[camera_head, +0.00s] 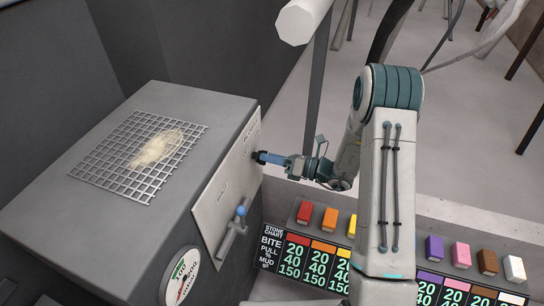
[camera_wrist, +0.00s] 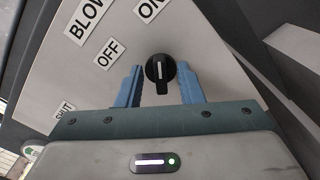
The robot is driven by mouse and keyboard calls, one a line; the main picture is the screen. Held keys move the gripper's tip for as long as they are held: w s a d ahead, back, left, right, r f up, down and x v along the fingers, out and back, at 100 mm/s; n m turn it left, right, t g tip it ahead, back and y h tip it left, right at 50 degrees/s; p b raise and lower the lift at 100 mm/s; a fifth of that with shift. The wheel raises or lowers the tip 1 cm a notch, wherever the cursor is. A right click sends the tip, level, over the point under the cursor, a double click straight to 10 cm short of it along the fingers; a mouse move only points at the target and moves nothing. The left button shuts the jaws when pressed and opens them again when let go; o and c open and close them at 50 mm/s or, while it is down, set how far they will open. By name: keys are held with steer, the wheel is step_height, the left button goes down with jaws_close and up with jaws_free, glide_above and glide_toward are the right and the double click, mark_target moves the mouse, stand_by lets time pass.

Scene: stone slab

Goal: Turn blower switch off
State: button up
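The blower switch (camera_wrist: 160,72) is a black rotary knob with a white line, on a pale panel (camera_head: 212,205). In the wrist view its line runs nearly vertical in the picture. An "OFF" label (camera_wrist: 109,54) lies to its upper left and an "ON" label (camera_wrist: 150,8) above it. A partly cut-off "BLOW..." label (camera_wrist: 85,18) is farther left. My gripper (camera_wrist: 160,86) is open, with one blue finger on each side of the knob and small gaps visible.
A blue-tipped lever (camera_head: 241,211) sticks out of the panel, lower than my gripper. A round gauge (camera_head: 182,277) is at the box's front corner. The grey box (camera_head: 215,108) has a mesh grille (camera_head: 117,157) on top. Coloured blocks (camera_head: 434,248) and a chart (camera_head: 300,258) line the front right.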

jaws_close()
steer(key=shift+n+b, duration=0.3)
steer(key=shift+b, duration=0.1)
steer(key=n+b, duration=1)
steer(key=b, duration=0.1)
steer(key=n+b, duration=0.5)
steer(key=b, duration=0.1)
steer(key=shift+s+a+f, duration=0.1)
steer(key=shift+s+a, duration=0.1)
steer(key=shift+s, duration=0.1)
steer(key=shift+n, duration=0.3)
